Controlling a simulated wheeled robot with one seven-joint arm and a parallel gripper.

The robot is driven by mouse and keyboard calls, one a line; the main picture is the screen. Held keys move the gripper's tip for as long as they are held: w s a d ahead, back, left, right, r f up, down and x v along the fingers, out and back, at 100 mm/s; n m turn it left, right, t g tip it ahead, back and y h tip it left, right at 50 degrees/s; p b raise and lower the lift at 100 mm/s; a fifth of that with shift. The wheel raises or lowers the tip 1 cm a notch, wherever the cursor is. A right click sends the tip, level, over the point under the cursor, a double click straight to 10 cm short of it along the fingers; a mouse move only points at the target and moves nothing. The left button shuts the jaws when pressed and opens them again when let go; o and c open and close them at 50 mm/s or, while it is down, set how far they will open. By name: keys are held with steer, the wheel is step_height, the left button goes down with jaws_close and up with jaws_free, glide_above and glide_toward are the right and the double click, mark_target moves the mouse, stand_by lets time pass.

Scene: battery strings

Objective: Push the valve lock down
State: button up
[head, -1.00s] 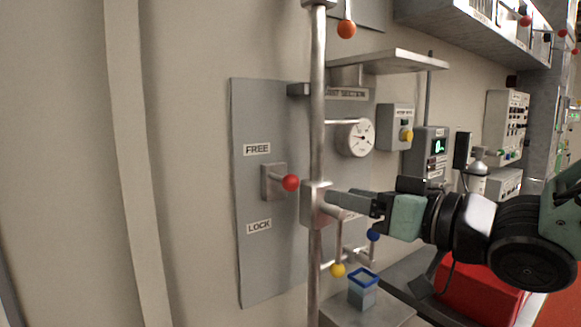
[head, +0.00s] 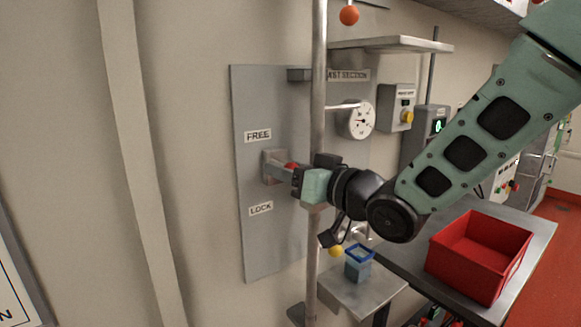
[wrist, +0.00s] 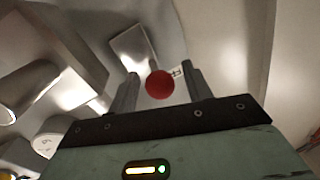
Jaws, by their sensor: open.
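The valve lock is a small grey lever block (head: 270,166) with a red ball knob (head: 291,166). It is on a grey wall panel, between the FREE label (head: 257,136) above and the LOCK label (head: 261,208) below. My gripper (head: 287,176) is at the knob and hides part of it. In the wrist view the red knob (wrist: 160,84) shows between the two fingers of my open gripper (wrist: 159,76), with gaps visible on both sides. Whether a finger touches the knob cannot be told.
A vertical metal pole (head: 318,110) runs close behind my gripper. A round gauge (head: 361,121) and a shelf (head: 385,48) are at upper right. Below are a yellow ball knob (head: 336,251), a blue-rimmed container (head: 359,262) and a red bin (head: 478,255) on a table.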

jaws_close()
steer(key=shift+f+b, duration=1.85)
steer(key=shift+b, duration=0.1)
jaws_free()
steer(key=shift+r, duration=0.1)
